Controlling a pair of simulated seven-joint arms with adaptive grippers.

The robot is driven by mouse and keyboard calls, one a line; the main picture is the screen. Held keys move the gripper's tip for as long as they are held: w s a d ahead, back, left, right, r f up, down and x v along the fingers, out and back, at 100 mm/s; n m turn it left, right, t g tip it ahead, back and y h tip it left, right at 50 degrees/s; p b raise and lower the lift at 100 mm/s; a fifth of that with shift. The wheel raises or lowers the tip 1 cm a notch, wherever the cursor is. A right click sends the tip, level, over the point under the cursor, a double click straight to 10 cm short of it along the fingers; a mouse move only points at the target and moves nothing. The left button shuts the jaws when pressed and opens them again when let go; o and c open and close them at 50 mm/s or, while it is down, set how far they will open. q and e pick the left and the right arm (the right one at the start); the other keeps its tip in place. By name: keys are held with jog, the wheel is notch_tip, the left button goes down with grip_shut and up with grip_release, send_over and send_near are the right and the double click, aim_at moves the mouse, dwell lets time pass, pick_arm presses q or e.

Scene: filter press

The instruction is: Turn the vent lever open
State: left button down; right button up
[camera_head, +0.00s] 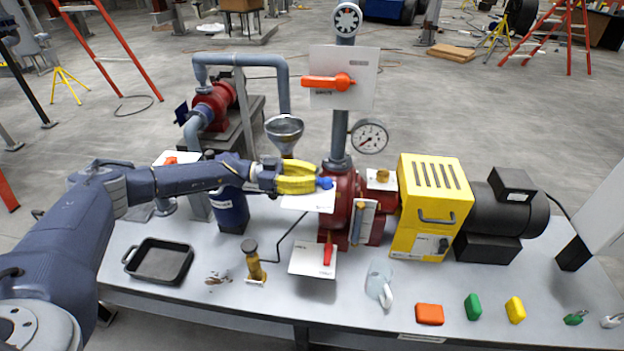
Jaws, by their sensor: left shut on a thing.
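My left gripper (318,182) has yellow fingers and reaches in from the left to the red pump housing (345,192). Its fingers are shut on a small lever whose blue end (326,183) shows at the fingertips. A white plate (308,200) shows just below the fingers. The fingers hide most of this lever, and I cannot read a label that names it as the vent lever. An orange lever (328,82) lies horizontal on an upper white plate. A red lever (327,250) points down at a lower plate. My right gripper is not in view.
A pressure gauge (369,136) and grey pipe (339,140) rise behind the gripper. A funnel (284,130) stands close behind my arm. A yellow guard (430,205) and motor (505,215) are on the right. A black tray (159,260) and several small coloured blocks lie along the table front.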

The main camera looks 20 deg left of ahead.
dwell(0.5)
pick_arm(q)
jog(key=c, duration=1.3)
grip_release()
jog(key=shift+d, duration=0.1)
jog(key=a, duration=0.4)
jog(key=s+a, duration=0.1)
jog(key=a, duration=0.3)
jog(key=s+a, duration=0.1)
jog(key=a, duration=0.3)
jog(key=shift+s, duration=0.1)
